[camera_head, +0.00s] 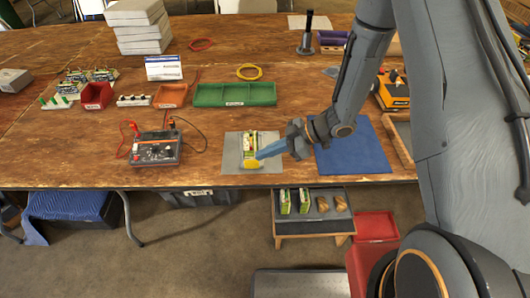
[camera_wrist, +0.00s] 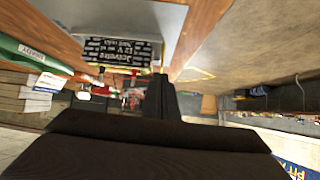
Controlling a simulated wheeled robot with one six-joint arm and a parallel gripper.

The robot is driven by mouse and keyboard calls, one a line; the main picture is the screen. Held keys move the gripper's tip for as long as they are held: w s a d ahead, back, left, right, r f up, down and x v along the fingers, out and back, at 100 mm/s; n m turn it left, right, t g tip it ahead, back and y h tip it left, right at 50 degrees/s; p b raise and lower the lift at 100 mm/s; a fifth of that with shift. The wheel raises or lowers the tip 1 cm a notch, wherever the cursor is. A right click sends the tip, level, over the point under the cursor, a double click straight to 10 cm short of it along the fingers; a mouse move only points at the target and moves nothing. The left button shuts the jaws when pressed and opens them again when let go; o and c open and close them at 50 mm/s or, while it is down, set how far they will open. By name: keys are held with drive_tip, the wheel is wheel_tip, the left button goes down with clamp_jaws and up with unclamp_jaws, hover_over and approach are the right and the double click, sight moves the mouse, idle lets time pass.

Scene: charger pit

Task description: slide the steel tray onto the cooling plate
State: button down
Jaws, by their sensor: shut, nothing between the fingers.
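A flat grey sheet (camera_head: 230,158) lies at the table's front edge; I cannot tell whether it is the steel tray or the cooling plate. A small green-and-white block (camera_head: 249,145) stands on it. A labelled block also shows upside down in the wrist view (camera_wrist: 122,50). My gripper (camera_head: 296,142) is over the table to the right of that block, its fingers shut and empty. A blue piece with a yellow end (camera_head: 250,163) reaches from beside my gripper over the sheet; I cannot tell whether it touches. The dark fingertips show in the wrist view (camera_wrist: 160,95).
A blue mat (camera_head: 350,160) lies right of the sheet. A black-and-red meter (camera_head: 155,150) with leads stands left. A green bin (camera_head: 235,94) is behind. A low stool (camera_head: 312,226) with several small items stands below the table edge. A grey-topped object (camera_head: 300,283) is in front.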

drive_tip(key=d+b, duration=0.4)
drive_tip(key=d, duration=0.8)
drive_tip(key=shift+w+r, duration=0.1)
drive_tip(key=shift+r, duration=0.05)
drive_tip(key=w+d+r+m+t+h, duration=0.4)
drive_tip(key=w+t, duration=0.1)
drive_tip(key=w, duration=0.4)
drive_tip(key=d+r+m+t+h, duration=0.2)
drive_tip(key=d+r+m+h, duration=0.3)
drive_tip(key=d, duration=0.1)
drive_tip(key=s+r+m+g+h, duration=0.1)
drive_tip(key=s+r+m+g, duration=0.1)
drive_tip(key=s, duration=0.8)
drive_tip(key=s+a+r+m+g+h, duration=0.1)
drive_tip(key=s+r+m+g, duration=0.2)
drive_tip(key=s+m, duration=0.4)
drive_tip(key=s, duration=0.3)
drive_tip(key=shift+s+r+g, duration=0.2)
drive_tip(key=shift+r+g, duration=0.1)
drive_tip(key=shift+r, duration=0.1)
drive_tip(key=shift+a, duration=0.1)
